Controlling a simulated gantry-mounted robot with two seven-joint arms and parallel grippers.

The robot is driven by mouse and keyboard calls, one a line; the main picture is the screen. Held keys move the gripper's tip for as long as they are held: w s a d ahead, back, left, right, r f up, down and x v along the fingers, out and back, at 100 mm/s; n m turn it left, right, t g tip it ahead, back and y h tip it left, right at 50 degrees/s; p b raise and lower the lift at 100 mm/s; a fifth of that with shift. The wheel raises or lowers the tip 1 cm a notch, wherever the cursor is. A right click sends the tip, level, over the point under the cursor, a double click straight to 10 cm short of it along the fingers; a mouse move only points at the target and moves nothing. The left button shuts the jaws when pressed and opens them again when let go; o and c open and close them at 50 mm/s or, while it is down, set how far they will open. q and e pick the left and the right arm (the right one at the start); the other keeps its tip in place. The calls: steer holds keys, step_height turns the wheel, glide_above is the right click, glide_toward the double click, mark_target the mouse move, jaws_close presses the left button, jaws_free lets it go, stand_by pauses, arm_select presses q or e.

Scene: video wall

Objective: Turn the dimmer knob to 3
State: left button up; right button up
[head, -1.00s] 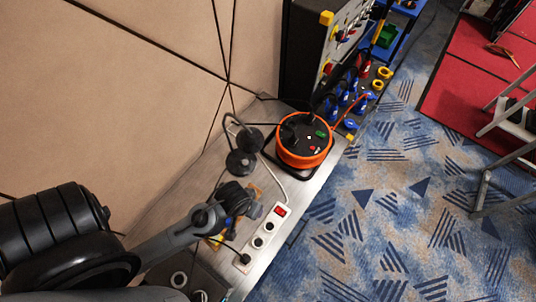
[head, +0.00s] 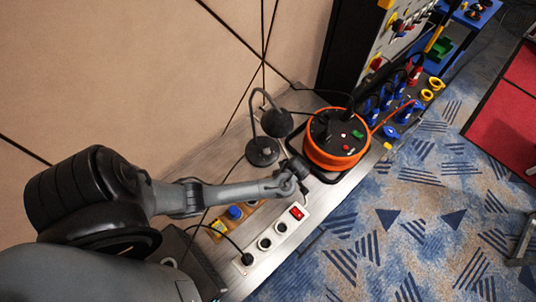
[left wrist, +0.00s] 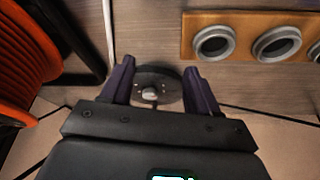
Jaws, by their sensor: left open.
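A small pale knob (left wrist: 150,94) sits in the middle of a round black base (left wrist: 163,77) in the left wrist view; small white marks lie beside it, too small to read. In the head view this looks like the lamp's round black base (head: 262,152), with a grey knob on top. My left gripper (left wrist: 157,78) is open, its two dark fingers appearing on either side of the base in the wrist view. In the head view my left gripper (head: 297,170) is right of the base and apart from it. My right gripper is not in view.
An orange cable reel (head: 337,140) stands close on the right; it also shows in the wrist view (left wrist: 25,60). A white power strip (head: 270,238) lies in front. A wooden block with grey rings (left wrist: 250,38) and a black lamp head (head: 277,123) are near.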

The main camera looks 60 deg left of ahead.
arm_select(q)
glide_toward(267, 151)
steer(key=x, duration=0.5)
steer(key=shift+a+f, duration=0.15)
steer(key=shift+f, duration=0.35)
steer(key=shift+b+x, duration=0.3)
steer(key=shift+x, duration=0.6)
